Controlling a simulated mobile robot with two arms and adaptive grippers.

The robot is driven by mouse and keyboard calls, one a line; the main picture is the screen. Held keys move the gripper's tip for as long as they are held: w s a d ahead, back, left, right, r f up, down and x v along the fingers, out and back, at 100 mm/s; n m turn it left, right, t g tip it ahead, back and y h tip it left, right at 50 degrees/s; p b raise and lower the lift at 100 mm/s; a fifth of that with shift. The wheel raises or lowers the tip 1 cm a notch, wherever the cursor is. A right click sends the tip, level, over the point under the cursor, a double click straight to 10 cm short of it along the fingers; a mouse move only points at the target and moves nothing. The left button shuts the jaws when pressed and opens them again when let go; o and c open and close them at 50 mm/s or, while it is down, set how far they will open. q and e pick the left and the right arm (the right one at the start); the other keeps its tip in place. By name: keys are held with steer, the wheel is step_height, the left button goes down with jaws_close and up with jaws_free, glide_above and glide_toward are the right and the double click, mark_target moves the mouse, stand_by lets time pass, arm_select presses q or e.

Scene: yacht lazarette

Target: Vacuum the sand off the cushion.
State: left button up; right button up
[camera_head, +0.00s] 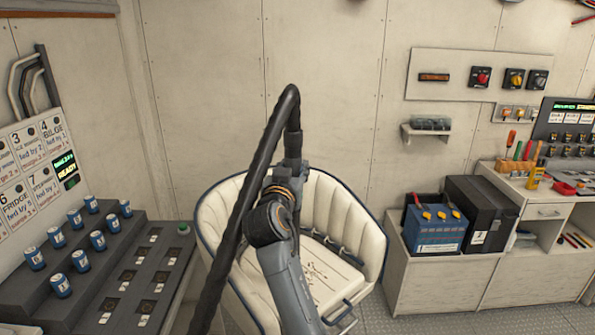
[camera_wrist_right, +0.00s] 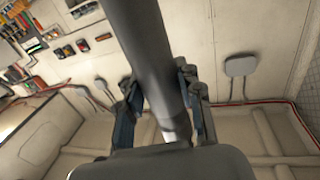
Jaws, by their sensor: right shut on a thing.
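A cream tub seat (camera_head: 222,215) with blue piping stands in the middle of the head view. Its seat cushion (camera_head: 325,278) has dark specks on it, and my right arm hides part of it. My right gripper (camera_head: 293,160) is raised in front of the seat back. It is shut on a dark vacuum tube, and a black hose (camera_head: 245,200) arches from the top down to the lower left. In the right wrist view the tube (camera_wrist_right: 145,45) runs between the two fingers. The tube's far end is hidden. My left gripper is not in view.
At left, a stepped dark console (camera_head: 150,265) holds several blue cans (camera_head: 98,240) below a label panel (camera_head: 30,180). At right, a blue battery (camera_head: 435,235) and a black box (camera_head: 480,215) stand on a low bench. Grey floor (camera_head: 400,318) shows right of the seat.

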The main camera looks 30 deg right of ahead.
steer(key=shift+w+a+r+b, duration=0.15)
steer(key=shift+w+a+b, duration=0.6)
steer(key=shift+w+a, duration=0.65)
steer(key=shift+d, duration=0.1)
steer(key=shift+d, duration=0.15)
stand_by(0.7)
steer(key=shift+s+d, duration=0.1)
steer(key=shift+d, duration=1.5)
steer(key=shift+d, duration=0.15)
